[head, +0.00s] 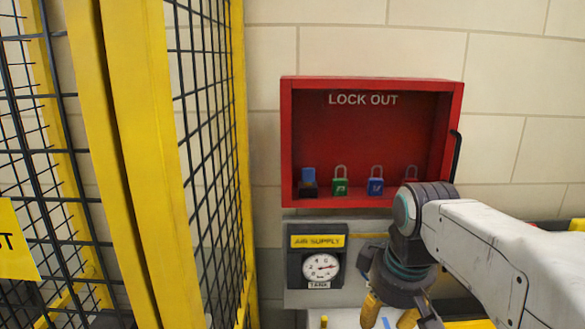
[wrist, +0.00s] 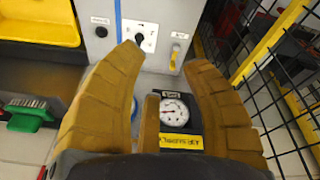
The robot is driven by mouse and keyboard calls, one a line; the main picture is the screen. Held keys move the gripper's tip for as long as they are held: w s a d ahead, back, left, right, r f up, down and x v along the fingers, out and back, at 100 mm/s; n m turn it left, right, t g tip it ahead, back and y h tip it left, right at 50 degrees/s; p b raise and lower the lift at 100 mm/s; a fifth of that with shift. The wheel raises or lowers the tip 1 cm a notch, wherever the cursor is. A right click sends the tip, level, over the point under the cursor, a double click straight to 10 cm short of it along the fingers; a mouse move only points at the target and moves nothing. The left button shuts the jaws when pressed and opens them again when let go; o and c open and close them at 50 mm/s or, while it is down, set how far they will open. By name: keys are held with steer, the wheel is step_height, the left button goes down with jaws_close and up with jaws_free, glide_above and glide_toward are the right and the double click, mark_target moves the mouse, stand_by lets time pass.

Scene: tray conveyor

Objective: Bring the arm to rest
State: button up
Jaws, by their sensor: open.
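My gripper (head: 393,317) hangs below the wrist at the lower right of the head view, partly cut off by the bottom edge. In the wrist view my gripper (wrist: 165,62) shows two brown fingers spread wide with nothing between their tips. The white and dark arm is bent in front of the wall, with its wrist joint before the lower right corner of the red lock out box (head: 371,197). The fingers stand in front of a grey panel (wrist: 183,30) with a black knob (wrist: 140,38).
The air supply gauge (head: 320,267) is left of my wrist; it also shows in the wrist view (wrist: 174,112). Several padlocks stand in the red box, including a green one (head: 340,187). A yellow-framed mesh fence (head: 205,130) closes the left side. A green brush (wrist: 28,121) lies nearby.

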steer(key=s+d+f+m+t, duration=0.1)
steer(key=s+f+m, duration=0.1)
steer(key=s, duration=0.6)
steer(key=s+d+f+m, duration=0.1)
steer(key=s+f+m, duration=0.2)
steer(key=s, duration=0.5)
steer(key=shift+f+t, duration=0.4)
steer(key=shift+f, duration=0.35)
